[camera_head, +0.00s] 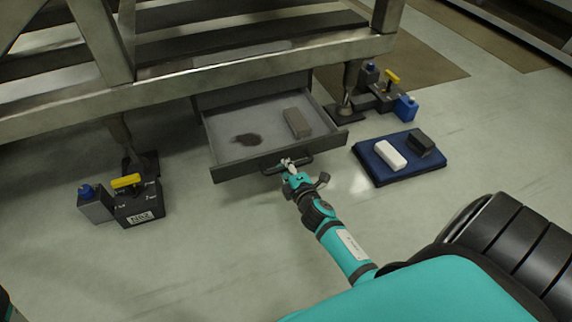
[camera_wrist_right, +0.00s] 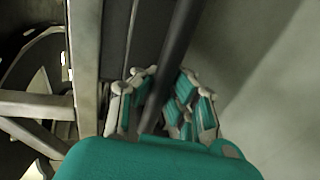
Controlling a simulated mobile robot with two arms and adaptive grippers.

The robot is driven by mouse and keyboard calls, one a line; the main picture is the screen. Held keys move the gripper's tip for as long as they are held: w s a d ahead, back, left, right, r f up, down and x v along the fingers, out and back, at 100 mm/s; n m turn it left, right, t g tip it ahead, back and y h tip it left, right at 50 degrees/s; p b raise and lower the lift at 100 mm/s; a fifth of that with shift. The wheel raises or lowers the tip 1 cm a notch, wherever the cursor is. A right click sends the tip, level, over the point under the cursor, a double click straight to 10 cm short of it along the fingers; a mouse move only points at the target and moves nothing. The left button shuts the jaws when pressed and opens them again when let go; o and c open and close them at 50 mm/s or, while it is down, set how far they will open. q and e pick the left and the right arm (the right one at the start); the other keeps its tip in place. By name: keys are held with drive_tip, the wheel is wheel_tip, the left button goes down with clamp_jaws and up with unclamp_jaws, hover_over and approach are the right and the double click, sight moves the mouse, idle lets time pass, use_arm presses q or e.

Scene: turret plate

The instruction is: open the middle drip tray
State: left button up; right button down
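The middle drip tray (camera_head: 235,112) is a grey drawer under the metal frame, standing pulled well out. A dark stain (camera_head: 247,139) and a grey-brown block (camera_head: 297,122) lie in it. Its dark bar handle (camera_head: 272,168) is on the front panel. My right gripper (camera_head: 288,163) is at the handle. In the right wrist view, the fingers of my right gripper (camera_wrist_right: 160,88) stand on both sides of the dark handle bar (camera_wrist_right: 178,45) and appear closed around it. My left gripper is not in view.
A metal frame (camera_head: 260,58) stands over the tray. A dark box with a yellow handle (camera_head: 140,203) is by the left leg; similar devices (camera_head: 385,95) are by the right leg. A blue mat (camera_head: 405,173) holds a white block (camera_head: 390,155) and a black block (camera_head: 420,143). Floor before the tray is clear.

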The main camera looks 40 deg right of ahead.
drive_tip(key=c, duration=2)
unclamp_jaws()
drive_tip(key=shift+r, duration=0.1)
drive_tip(key=o, duration=0.8)
drive_tip(key=shift+c, duration=0.2)
drive_tip(key=v, duration=1.2)
